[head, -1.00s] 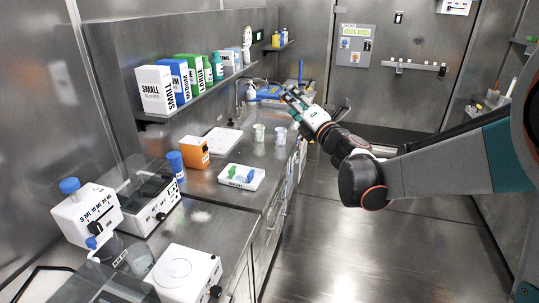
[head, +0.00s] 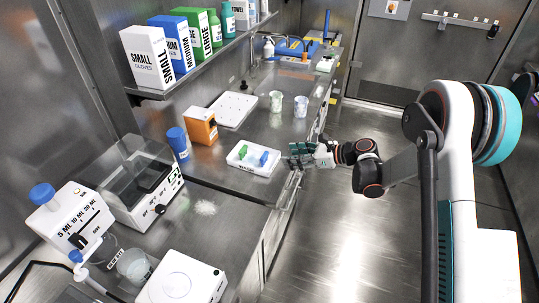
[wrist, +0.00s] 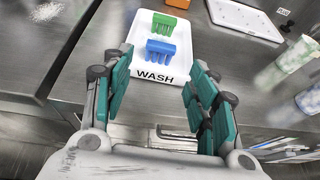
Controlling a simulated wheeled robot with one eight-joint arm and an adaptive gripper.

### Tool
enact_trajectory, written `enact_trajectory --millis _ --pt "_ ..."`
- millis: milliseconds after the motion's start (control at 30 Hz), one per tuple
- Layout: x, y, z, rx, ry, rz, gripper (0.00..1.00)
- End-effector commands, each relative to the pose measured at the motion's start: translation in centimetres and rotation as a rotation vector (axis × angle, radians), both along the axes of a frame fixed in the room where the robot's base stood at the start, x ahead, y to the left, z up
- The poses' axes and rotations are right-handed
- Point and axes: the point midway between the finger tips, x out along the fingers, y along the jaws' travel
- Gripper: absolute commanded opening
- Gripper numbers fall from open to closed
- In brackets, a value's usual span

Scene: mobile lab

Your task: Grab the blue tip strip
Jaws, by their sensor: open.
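The blue tip strip (head: 264,158) lies on the right half of a white tray (head: 241,165) on the bench. In the wrist view the blue strip (wrist: 160,50) is nearer to me than the green strip (wrist: 163,22), and both are on the white tray marked WASH (wrist: 140,66). My gripper (head: 298,155) is at the bench's front edge, just right of the tray. In the wrist view my gripper (wrist: 160,95) is open and empty, its teal fingers on either side of the tray's near end, pointing toward the blue strip.
Two patterned cups (head: 301,106) stand behind the tray. An orange box (head: 200,126), a flat white tray (head: 232,110) and a blue-capped bottle (head: 179,144) are on the bench. White spilled powder (head: 205,208) lies at the front. Open floor is to the right.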

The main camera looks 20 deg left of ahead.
Motion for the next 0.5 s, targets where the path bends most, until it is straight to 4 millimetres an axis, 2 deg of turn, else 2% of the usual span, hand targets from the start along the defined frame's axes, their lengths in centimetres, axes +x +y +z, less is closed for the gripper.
enact_trajectory --millis 300,500 --pt "0.6 5.4 -2.4 0.002 0.001 0.001 0.53" --pt "0.9 7.1 -2.9 0.003 0.001 -0.002 0.53"
